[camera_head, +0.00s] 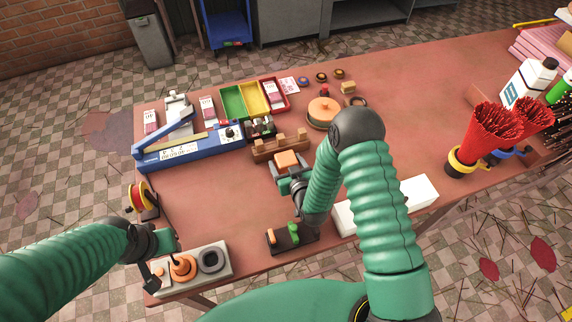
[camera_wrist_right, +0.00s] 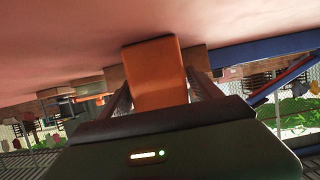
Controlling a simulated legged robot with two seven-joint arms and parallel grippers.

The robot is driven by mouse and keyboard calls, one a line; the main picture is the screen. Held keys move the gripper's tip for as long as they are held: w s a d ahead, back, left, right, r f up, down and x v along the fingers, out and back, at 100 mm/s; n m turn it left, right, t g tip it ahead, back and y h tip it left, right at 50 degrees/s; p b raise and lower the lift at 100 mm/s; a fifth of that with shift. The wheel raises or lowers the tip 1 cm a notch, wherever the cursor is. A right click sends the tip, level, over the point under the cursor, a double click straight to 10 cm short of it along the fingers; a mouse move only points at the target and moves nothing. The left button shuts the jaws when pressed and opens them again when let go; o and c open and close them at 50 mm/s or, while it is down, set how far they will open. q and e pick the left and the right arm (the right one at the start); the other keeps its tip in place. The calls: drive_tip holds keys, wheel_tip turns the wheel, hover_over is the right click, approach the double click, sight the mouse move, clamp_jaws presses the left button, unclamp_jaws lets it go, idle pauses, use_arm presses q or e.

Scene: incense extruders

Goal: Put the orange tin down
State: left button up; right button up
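The orange tin (camera_head: 286,159) is a small block-like shape at the middle of the table, just in front of a wooden rack (camera_head: 264,153). My right gripper (camera_head: 287,168) has its fingers on either side of it. In the right wrist view the orange tin (camera_wrist_right: 155,72) fills the space between the two dark fingers, which look closed on its sides. Whether its underside touches the table cannot be told. My left gripper (camera_head: 152,272) is at the lower left, beside a grey tray (camera_head: 222,266); its fingers are too small and dark to read.
A blue sealer (camera_head: 185,152) lies left of the rack. Green, yellow and red bins (camera_head: 243,99) and a round orange-topped pot (camera_head: 323,112) stand behind it. A white box (camera_head: 414,192) and red incense bundles (camera_head: 487,135) are at the right. Bare table lies left of my right gripper.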

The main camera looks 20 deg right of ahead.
drive_tip(key=c, duration=1.5)
